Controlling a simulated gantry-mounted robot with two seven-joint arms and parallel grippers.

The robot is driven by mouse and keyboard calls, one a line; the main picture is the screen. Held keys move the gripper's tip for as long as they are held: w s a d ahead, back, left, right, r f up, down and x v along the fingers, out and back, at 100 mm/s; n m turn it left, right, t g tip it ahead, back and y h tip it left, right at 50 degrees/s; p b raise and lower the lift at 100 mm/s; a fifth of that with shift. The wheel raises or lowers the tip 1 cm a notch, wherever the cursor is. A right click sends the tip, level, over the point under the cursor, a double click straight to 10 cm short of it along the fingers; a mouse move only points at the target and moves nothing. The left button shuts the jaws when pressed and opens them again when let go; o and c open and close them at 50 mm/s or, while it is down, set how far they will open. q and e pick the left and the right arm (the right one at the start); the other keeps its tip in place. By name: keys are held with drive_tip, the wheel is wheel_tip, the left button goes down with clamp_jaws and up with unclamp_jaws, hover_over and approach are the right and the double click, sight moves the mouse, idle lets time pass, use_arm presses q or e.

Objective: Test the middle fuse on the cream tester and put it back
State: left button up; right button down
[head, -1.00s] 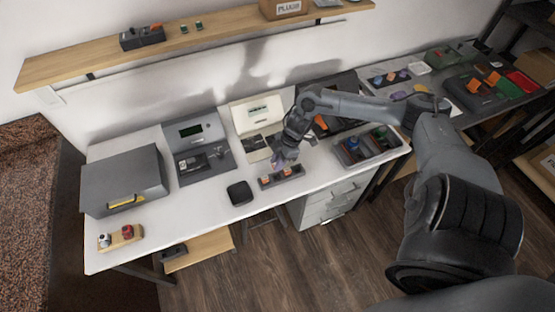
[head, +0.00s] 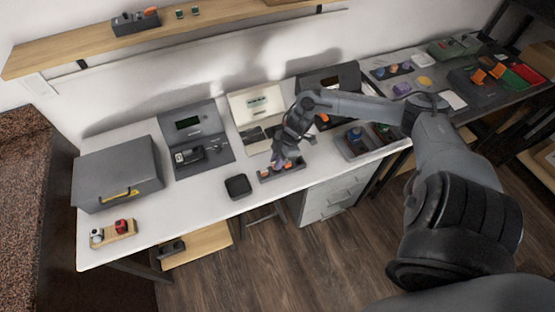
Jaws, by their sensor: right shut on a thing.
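The cream tester (head: 257,103) stands open at the back of the white table, its cream lid raised. A dark fuse rack (head: 294,170) lies in front of it, near the table's front edge. My right gripper (head: 278,163) points down at the middle of the rack, shut on the middle fuse, of which only a small purplish bit shows. The fingers hide most of this fuse, and I cannot tell whether it is still seated in the rack. My left gripper is not in view.
A grey tester (head: 188,125) stands left of the cream one. A small black box (head: 237,186) sits left of the rack. A grey case (head: 115,175) and a wooden block (head: 113,233) are at the far left.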

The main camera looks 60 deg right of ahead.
idle(0.6)
drive_tip(key=shift+p, duration=0.4)
idle(0.6)
drive_tip(key=shift+p, duration=0.3)
idle(0.5)
drive_tip(key=shift+f, duration=0.4)
idle(0.4)
drive_tip(key=shift+f, duration=0.1)
idle(0.5)
drive_tip(key=shift+f, duration=0.15)
idle(0.6)
drive_tip(key=shift+f, duration=0.3)
idle(0.4)
